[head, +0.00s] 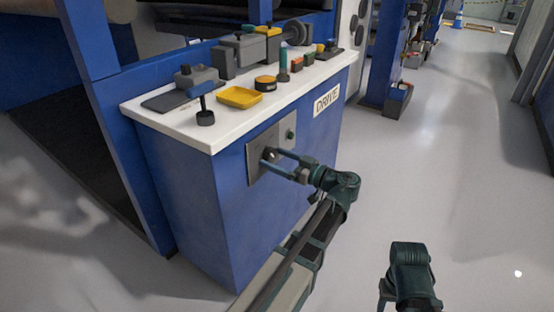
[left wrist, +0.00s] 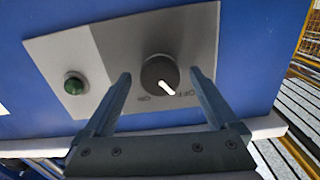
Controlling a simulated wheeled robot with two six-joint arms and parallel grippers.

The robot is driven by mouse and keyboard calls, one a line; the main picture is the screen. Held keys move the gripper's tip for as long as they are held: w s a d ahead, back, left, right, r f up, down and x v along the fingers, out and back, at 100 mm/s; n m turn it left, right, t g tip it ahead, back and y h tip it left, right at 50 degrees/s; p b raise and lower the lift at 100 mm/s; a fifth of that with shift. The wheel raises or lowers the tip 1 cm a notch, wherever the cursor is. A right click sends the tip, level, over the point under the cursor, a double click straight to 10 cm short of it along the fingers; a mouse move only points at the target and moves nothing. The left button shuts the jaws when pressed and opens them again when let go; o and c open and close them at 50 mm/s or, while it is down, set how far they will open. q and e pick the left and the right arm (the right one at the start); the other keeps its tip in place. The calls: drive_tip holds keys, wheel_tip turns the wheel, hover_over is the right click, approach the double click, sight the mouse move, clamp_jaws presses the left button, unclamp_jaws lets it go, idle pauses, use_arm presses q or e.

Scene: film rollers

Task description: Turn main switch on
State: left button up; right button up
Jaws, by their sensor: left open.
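The main switch is a dark round knob with a white pointer mark. It sits on a grey plate (head: 255,165) on the blue front of the console, and shows clearly in the left wrist view (left wrist: 155,71). The pointer slants to the lower right there, toward the right of two small labels that are hard to read. My left gripper (head: 275,155) is open, with one finger on each side of the knob and visible gaps in the left wrist view. I cannot tell how deep the fingertips reach. My right gripper is not seen; only part of that arm shows at lower right.
A green lamp (left wrist: 74,84) sits on the same plate beside the knob. The white console top (head: 180,125) overhangs the front and carries a yellow tray (head: 239,97), levers and buttons. A DRIVE label (head: 326,100) is nearby. The grey floor (head: 460,190) at right is clear.

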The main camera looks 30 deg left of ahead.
use_arm(q)
drive_tip(key=c, duration=1.4)
drive_tip(key=m, duration=0.3)
drive_tip(key=shift+m, duration=0.4)
drive_tip(key=m, duration=0.3)
drive_tip(key=shift+s+m, duration=0.1)
drive_tip(key=shift+m, duration=0.2)
drive_tip(key=m, duration=0.6)
drive_tip(key=shift+m, duration=0.4)
